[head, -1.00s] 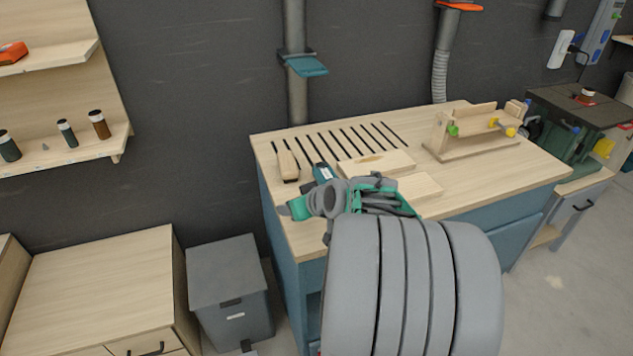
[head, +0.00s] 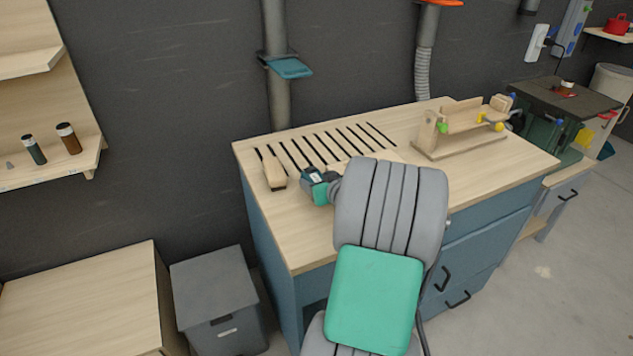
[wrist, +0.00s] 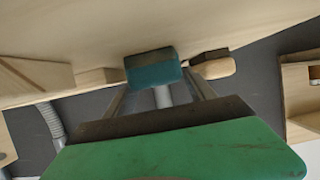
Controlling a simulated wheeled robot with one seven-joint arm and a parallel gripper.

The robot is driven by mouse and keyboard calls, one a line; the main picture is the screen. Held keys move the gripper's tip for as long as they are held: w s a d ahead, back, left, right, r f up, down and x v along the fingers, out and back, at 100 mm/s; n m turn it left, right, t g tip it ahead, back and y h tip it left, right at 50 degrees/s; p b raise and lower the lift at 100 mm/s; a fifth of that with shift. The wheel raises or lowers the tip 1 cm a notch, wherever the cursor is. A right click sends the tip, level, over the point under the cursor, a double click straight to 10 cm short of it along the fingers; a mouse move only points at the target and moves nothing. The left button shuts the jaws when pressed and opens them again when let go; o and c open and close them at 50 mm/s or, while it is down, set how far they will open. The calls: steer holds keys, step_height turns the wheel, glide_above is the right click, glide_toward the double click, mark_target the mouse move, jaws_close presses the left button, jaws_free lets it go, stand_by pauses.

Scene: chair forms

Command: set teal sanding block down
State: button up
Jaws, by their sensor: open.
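The teal sanding block (wrist: 152,70) shows in the wrist view, a dark-topped teal block at the wooden bench top. It lies between the ends of my two thin fingers. My gripper (wrist: 158,88) is open around it; whether either finger still touches it I cannot tell. In the head view my gripper (head: 314,184) is low over the bench's left part, just right of a wooden block with a dark base (head: 273,172). My gripper and wrist largely hide the teal block there.
The slotted workbench (head: 300,240) has free room at its front left. A wooden jig with coloured knobs (head: 460,128) stands at the back right. My arm covers the bench's middle. A grey bin (head: 215,295) stands left of the bench.

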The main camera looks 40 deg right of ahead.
steer(key=shift+x, duration=1.15)
steer(key=shift+c, duration=0.5)
steer(key=c, duration=1.3)
